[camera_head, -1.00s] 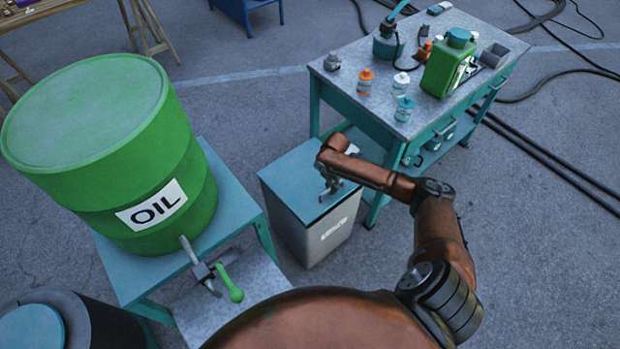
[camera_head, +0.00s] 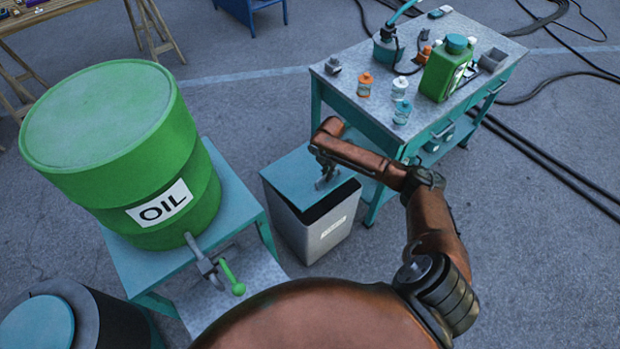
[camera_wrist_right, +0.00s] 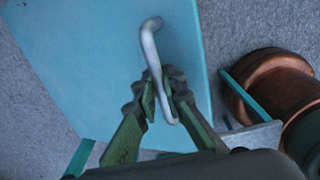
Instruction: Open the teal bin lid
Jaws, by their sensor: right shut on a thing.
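The teal bin lid (camera_head: 297,178) sits on a grey bin (camera_head: 318,232) between the oil drum stand and the workbench. Its front edge is raised, and a dark gap shows between lid and bin. In the right wrist view the lid (camera_wrist_right: 100,60) fills much of the picture, with a curved metal handle (camera_wrist_right: 152,50) on it. My right gripper (camera_wrist_right: 164,100) is shut on the handle's lower part. In the head view the right gripper (camera_head: 326,178) is over the lid's front right part. My left gripper is not in view.
A green oil drum (camera_head: 110,140) with a tap (camera_head: 225,275) stands on a teal stand at left. A teal workbench (camera_head: 345,95) with bottles and a green canister (camera_head: 447,70) stands close right of the bin. Black cables (camera_head: 545,155) lie on the floor.

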